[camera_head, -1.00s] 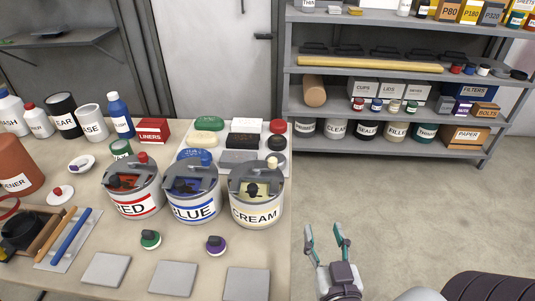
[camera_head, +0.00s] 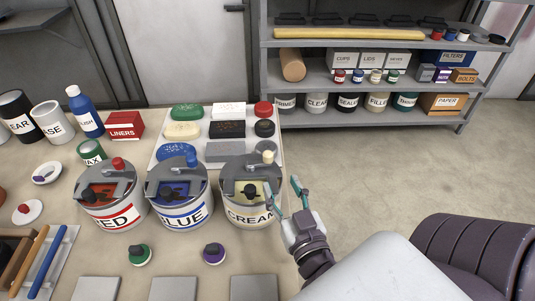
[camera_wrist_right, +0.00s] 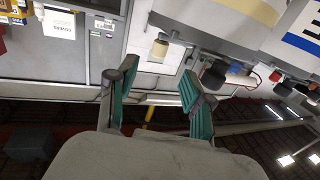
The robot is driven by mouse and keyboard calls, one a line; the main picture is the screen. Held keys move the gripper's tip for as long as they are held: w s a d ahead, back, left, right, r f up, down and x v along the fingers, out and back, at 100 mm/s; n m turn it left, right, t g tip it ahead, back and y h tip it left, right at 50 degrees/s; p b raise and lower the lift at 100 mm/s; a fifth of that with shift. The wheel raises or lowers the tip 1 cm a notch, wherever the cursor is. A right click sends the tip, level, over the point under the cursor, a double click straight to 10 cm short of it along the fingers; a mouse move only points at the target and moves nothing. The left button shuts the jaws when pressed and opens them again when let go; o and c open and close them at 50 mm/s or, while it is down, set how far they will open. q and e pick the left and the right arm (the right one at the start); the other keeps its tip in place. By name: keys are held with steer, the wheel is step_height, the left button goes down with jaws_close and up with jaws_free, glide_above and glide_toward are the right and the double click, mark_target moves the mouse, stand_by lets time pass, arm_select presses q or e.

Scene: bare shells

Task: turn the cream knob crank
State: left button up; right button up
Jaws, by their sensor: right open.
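The cream can (camera_head: 250,213) stands on the worktable, with a grey lid crank on top. The crank's cream knob (camera_head: 268,157) stands upright at the back right of the lid. My right gripper (camera_head: 285,188) is open and empty, beside the can's right side, in front of and to the right of the knob. In the right wrist view the cream knob (camera_wrist_right: 159,48) shows ahead, beyond the gap between my open fingers (camera_wrist_right: 158,88). I see no contact with it. My left gripper is not in view.
The blue can (camera_head: 182,215) and red can (camera_head: 113,215) stand left of the cream can. Soap-like blocks and round pieces lie on a white board (camera_head: 205,152) behind. Grey squares and two small knobs lie in front. Floor is free to the right.

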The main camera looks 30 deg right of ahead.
mark_target(269, 159)
steer(key=p+x, duration=0.1)
steer(key=x, duration=0.2)
steer(key=r+p+x, duration=0.1)
steer(key=x, duration=0.1)
steer(key=shift+w+d+p, duration=0.1)
steer(key=shift+w+p, duration=0.1)
steer(key=shift+p, duration=0.15)
steer(key=x, duration=0.1)
steer(key=p+x, duration=0.1)
steer(key=x, duration=0.1)
steer(key=shift+w+d+f, duration=0.1)
steer(key=shift+w+f, duration=0.25)
steer(key=shift+w, duration=0.05)
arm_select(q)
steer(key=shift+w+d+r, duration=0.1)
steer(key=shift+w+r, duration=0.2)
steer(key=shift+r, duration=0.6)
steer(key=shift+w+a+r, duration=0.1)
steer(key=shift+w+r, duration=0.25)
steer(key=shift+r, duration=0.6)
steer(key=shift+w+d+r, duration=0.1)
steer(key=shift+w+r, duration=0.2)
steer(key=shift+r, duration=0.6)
arm_select(e)
steer(key=shift+w+d+f, duration=0.1)
steer(key=shift+w+d, duration=0.05)
steer(key=shift+w, duration=0.3)
jaws_close()
